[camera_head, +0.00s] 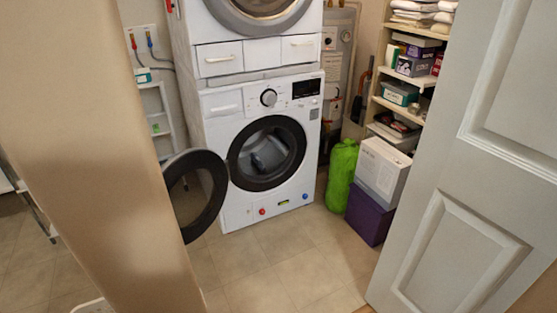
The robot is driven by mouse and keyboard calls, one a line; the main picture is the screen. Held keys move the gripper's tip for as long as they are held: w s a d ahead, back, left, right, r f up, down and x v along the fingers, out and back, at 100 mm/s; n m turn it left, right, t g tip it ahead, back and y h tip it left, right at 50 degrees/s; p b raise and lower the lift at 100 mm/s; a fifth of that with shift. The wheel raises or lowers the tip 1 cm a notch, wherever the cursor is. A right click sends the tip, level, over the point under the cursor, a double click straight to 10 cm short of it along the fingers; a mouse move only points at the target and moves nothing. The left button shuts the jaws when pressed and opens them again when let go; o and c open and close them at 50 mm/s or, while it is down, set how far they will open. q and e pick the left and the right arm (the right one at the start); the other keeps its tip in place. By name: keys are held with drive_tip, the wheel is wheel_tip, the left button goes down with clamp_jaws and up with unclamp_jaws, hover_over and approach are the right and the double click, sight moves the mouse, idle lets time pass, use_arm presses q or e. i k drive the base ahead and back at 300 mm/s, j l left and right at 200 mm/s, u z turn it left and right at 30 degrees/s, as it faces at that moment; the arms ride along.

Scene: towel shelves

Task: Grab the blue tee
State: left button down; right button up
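I cannot make out a blue tee for certain. A dark bluish-grey item (268,158) shows inside the open drum of the lower washing machine (222,178); I cannot tell whether it is cloth. A small round blue thing (305,196) is at the machine's lower front right, with a small red one (262,211) to its left. Neither gripper is in view.
The machine's round door (196,197) hangs open to the left. A beige wall edge (110,170) stands at near left, a white panelled door (470,170) at right. A green bag (341,175), white box (381,170) and purple box (369,217) stand right. Tiled floor (285,255) between is clear.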

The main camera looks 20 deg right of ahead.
sight(253, 155)
drive_tip(key=i+l+z, duration=0.1)
drive_tip(key=i+l, duration=0.95)
drive_tip(key=i, duration=1.3)
drive_tip(key=i+z, duration=0.2)
drive_tip(key=z, duration=0.25)
drive_tip(key=i+j+z, duration=0.15)
drive_tip(key=z, duration=0.3)
drive_tip(key=i+j+z, duration=0.15)
drive_tip(key=z, duration=0.3)
drive_tip(key=j+u, duration=0.1)
